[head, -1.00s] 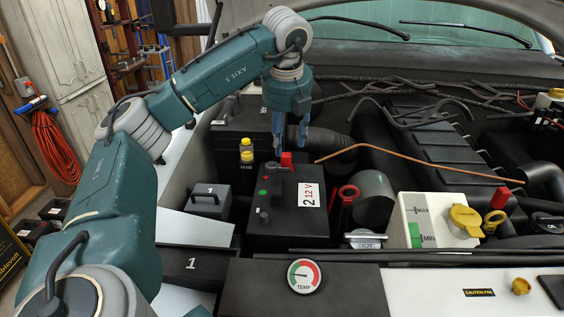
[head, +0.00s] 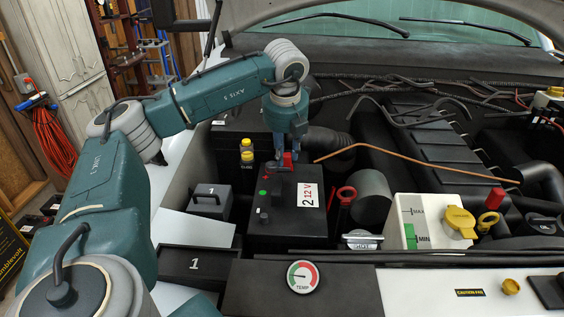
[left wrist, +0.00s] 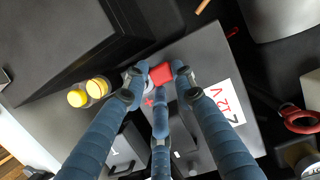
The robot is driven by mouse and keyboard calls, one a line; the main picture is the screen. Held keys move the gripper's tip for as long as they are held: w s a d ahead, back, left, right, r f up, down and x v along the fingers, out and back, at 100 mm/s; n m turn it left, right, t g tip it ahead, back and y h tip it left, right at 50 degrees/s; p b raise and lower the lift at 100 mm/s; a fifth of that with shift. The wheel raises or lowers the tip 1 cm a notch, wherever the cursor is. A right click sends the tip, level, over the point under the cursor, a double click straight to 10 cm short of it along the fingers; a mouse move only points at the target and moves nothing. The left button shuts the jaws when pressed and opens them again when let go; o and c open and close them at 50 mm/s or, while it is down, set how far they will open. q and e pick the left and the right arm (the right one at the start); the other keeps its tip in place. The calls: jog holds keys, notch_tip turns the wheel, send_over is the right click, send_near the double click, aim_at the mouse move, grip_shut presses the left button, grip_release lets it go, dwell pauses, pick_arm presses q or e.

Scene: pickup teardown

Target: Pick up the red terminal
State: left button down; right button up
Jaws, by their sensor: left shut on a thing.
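The red terminal (head: 288,159) is a small red block at the back edge of the black battery (head: 288,222) marked "2 12 V". My left gripper (head: 283,156) reaches down onto it from above, its blue fingers shut around it. In the left wrist view the red terminal (left wrist: 161,74) sits between the fingertips, over the battery top by a red plus mark. The terminal looks still at the battery; I cannot tell whether it is lifted. My right gripper is not in view.
Yellow-capped bottles (head: 247,152) stand left of the battery. A red-handled tool (head: 346,196) and a white coolant tank (head: 432,222) stand to the right. A copper rod (head: 420,165) crosses the engine bay. A black tray marked "1" (head: 225,262) lies in front left.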

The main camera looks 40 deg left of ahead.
pick_arm(q)
jog(key=shift+r, duration=0.15)
jog(key=shift+w+r, duration=0.15)
jog(key=shift+r, duration=0.5)
notch_tip(320, 180, up, 7)
jog(key=b, duration=0.2)
jog(key=shift+b, duration=0.3)
notch_tip(320, 180, up, 11)
jog(key=p, duration=0.2)
send_over(287, 155)
jog(key=shift+s+r, duration=0.2)
jog(key=shift+r, duration=0.05)
jog(key=shift+p, duration=0.35)
